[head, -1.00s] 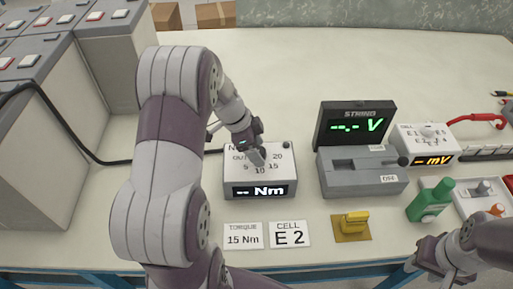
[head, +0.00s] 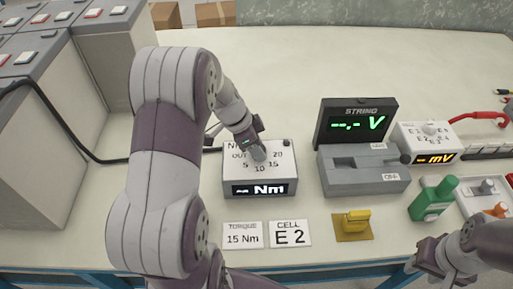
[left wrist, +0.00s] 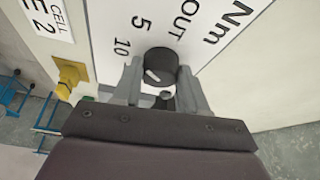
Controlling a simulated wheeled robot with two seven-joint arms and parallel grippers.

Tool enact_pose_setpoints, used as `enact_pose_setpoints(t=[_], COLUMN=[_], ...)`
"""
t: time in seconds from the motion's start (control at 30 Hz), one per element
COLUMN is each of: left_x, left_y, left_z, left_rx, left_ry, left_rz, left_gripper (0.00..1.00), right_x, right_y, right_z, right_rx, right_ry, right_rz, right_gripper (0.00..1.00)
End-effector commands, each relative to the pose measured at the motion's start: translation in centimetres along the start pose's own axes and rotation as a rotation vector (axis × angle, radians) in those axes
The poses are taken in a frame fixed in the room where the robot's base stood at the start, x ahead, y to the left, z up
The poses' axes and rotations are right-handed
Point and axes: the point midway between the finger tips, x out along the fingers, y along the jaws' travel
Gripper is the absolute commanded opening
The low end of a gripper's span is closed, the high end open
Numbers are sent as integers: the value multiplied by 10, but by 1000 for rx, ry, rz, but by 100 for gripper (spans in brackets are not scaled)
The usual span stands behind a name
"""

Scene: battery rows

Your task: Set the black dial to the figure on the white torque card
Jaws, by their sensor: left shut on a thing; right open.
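The black dial (left wrist: 161,64) is on top of the white torque box (head: 232,178). My left gripper (left wrist: 160,80) is shut on the dial, one finger on each side. In the head view the left gripper (head: 258,153) hides the dial. The dial's white mark shows in the left wrist view, but I cannot tell which figure it points to. The box display reads "-- Nm". The white torque card (head: 243,241) reads 15 Nm. My right gripper (head: 428,258) is open and empty at the front right.
A cell card (head: 290,233) reading E 2 lies right of the torque card. A yellow part (head: 356,221), a grey STRING volt meter (head: 360,181), an mV box (head: 428,142) and a green bottle (head: 432,199) stand to the right. Battery blocks (head: 32,165) stand left. The back table is clear.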

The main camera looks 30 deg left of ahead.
Motion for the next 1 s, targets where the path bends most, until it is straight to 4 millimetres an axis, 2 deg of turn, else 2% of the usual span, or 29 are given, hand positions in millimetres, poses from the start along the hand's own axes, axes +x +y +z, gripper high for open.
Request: enact_pose_setpoints(t=[0.03, 0.23, 0.57, 0.77, 1.0], left_x=[3, 2, -1, -5, -10], left_y=[0, 1, 4, 5, 6], left_z=[1, 0, -2, -5, -8], left_rx=[-30, -200, -490, -665, -873], left_ry=[1, 1, 0, -1, -4], left_rz=[-16, -87, -204, -275, -360], left_gripper=[12, 12, 12, 12, 12], right_x=[7, 18, 15, -7, -57], right_y=[0, 0, 0, 0, 0], right_z=[1, 2, 2, -1, -7], right_rx=[0, 0, 0, 0, 0], right_ry=[0, 0, 0, 0, 0], right_rz=[0, 0, 0, 0, 0], right_gripper=[43, 43, 43, 43, 43])
